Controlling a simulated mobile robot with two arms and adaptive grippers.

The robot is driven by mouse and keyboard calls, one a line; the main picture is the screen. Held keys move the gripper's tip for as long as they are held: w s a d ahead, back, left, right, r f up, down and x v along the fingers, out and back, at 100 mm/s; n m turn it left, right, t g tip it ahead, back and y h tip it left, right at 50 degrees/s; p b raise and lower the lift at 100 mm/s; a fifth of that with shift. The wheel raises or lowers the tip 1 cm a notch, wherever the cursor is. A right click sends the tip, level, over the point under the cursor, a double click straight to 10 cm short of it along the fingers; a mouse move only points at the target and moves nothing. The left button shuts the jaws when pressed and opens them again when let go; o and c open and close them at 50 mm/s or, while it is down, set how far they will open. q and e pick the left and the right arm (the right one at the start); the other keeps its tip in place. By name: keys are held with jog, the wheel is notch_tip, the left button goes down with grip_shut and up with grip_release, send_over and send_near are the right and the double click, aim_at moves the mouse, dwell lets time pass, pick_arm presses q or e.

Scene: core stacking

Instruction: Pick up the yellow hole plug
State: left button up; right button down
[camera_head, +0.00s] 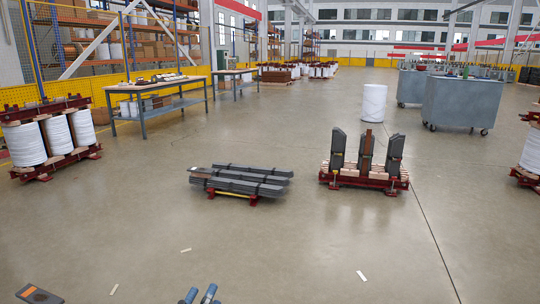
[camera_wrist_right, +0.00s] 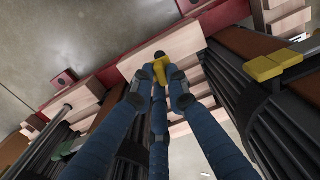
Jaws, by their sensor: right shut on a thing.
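In the right wrist view, the blue three-fingered right gripper (camera_wrist_right: 160,78) is shut on a small yellow piece, the yellow hole plug (camera_wrist_right: 161,70). A dark round end shows just beyond it. The fingertips partly cover the plug. Wooden blocks and a red beam lie close behind it; I cannot tell whether the plug touches them. In the head view, two blue fingertips, apparently of my left gripper (camera_head: 200,295), show at the bottom edge. The rest of that gripper is cut off. I cannot make out the right gripper in the head view.
In the right wrist view, dark laminated columns flank the fingers, and a yellow block (camera_wrist_right: 274,65) sits on the right one. In the head view, a core stand (camera_head: 346,182) and a pile of steel sheets (camera_head: 240,181) stand on open floor.

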pick_arm(q)
notch_tip(320, 180, down, 11)
jog(key=s+a+g+y+p, duration=0.1)
jog(key=s+a+g, duration=0.1)
jog(key=g, duration=0.3)
jog(key=shift+s+y+p, duration=0.2)
jog(key=shift+y+p, duration=0.2)
dwell(0.9)
